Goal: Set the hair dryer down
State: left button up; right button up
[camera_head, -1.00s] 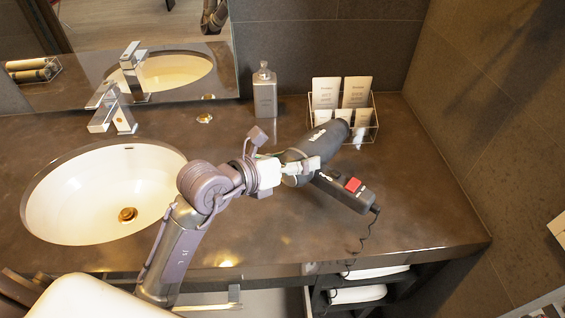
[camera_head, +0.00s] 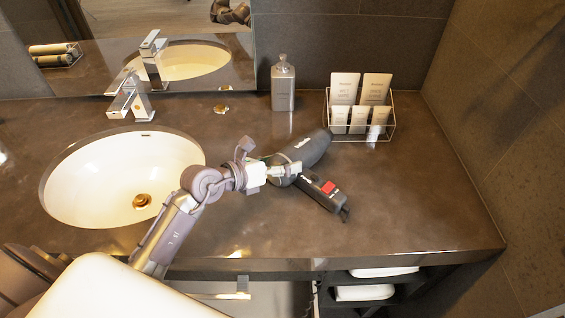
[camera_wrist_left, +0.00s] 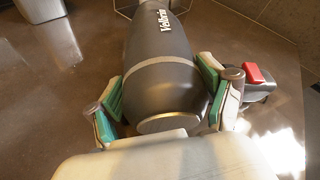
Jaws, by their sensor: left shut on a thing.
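The black hair dryer (camera_head: 318,147) is over the counter to the right of the sink, its handle with a red switch pointing toward the counter's front right. My left gripper (camera_head: 285,171) is shut around the rear of its barrel. In the left wrist view, the barrel (camera_wrist_left: 160,75) lies between the two green-padded fingers (camera_wrist_left: 166,106), and the red switch shows at right. The dryer is at or very close to the counter surface (camera_head: 400,215); I cannot tell whether it touches. My right gripper is not in view.
A grey soap bottle (camera_head: 283,88) and a wire rack of cards and tubes (camera_head: 359,136) stand behind the dryer. The sink (camera_head: 110,185) is to the left. Counter right of the dryer is clear up to the wall. Towels (camera_head: 365,292) lie below the front edge.

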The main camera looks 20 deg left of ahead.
pick_arm(q)
jog(key=shift+r, duration=0.1)
jog(key=o, duration=1.7)
